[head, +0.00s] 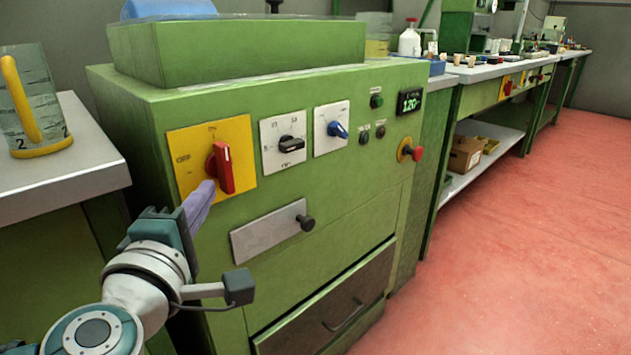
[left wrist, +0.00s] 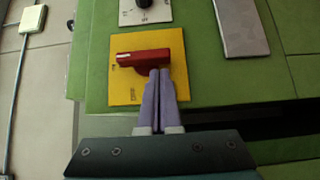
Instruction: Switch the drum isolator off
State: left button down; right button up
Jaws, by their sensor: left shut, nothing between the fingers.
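The drum isolator is a red rotary handle (head: 222,167) on a yellow plate (head: 243,135) at the left of the green machine's front. In the head view the handle stands nearly upright. My left gripper (head: 207,187) is shut and empty, its purple fingers reaching to the lower left side of the handle. In the left wrist view the red handle (left wrist: 143,56) lies across the picture on the yellow plate (left wrist: 120,90), and the shut fingertips (left wrist: 160,72) are at its edge. I cannot tell whether they touch it. My right gripper is not in view.
Beside the plate are a black selector knob (head: 290,143), a blue knob (head: 338,130) and a red emergency button (head: 416,154). A drawer plate with a black knob (head: 306,223) sits below. A measuring jug (head: 30,105) stands on the left bench. The red floor at right is clear.

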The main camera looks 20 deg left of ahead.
pick_arm(q)
jog(key=shift+w+d, duration=0.15)
jog(key=shift+w, duration=0.25)
